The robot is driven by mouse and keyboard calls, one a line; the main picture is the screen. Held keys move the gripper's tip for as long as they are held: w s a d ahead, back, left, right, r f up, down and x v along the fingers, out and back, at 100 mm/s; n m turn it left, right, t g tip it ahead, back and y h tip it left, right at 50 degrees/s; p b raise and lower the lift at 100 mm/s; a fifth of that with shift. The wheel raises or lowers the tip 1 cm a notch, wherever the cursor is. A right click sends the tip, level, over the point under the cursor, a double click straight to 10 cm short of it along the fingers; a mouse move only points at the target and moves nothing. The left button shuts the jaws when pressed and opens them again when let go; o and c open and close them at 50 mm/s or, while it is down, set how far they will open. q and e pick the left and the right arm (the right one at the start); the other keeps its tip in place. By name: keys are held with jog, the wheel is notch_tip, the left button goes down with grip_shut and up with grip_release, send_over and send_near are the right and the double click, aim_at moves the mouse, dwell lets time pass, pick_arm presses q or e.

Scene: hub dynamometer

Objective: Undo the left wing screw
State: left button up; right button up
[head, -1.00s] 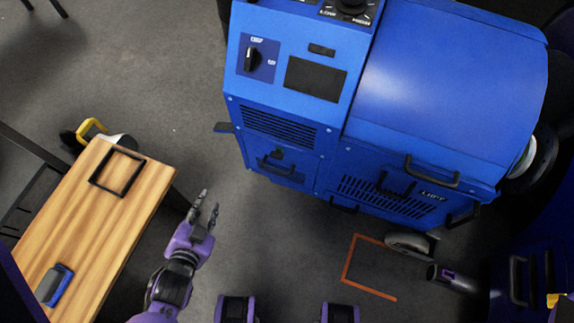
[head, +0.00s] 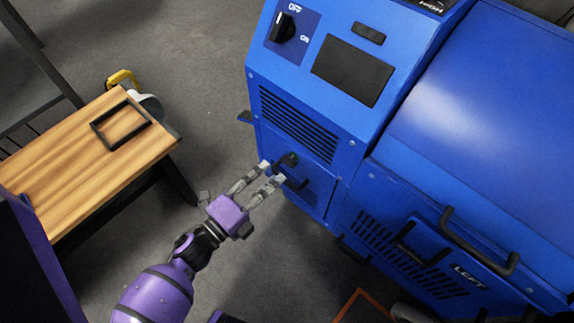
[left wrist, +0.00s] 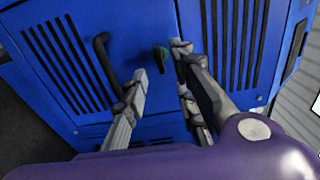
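A small dark wing screw (head: 288,160) stands out from the blue front panel of the machine, above a black handle (head: 295,182). In the left wrist view the wing screw (left wrist: 161,58) looks black and green and lies near the panel's edge seam; the handle (left wrist: 106,66) is to its left. My left gripper (head: 272,173) is open and empty, its fingers pointing at this panel. In the left wrist view the open left gripper (left wrist: 160,66) has its two fingertips on either side of the screw in the picture; contact cannot be told. My right gripper is not in view.
The blue machine (head: 460,110) fills the right side, with vents, more black handles and a control panel with a switch (head: 284,28). A wooden table (head: 80,160) with a black frame (head: 121,124) stands at the left. Grey floor (head: 215,90) is clear between them.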

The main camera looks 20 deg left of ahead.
aim_at(290, 160)
pick_arm(q)
jog(key=b+x, duration=0.1)
jog(key=x, duration=0.5)
jog(key=shift+c, duration=0.5)
grip_shut()
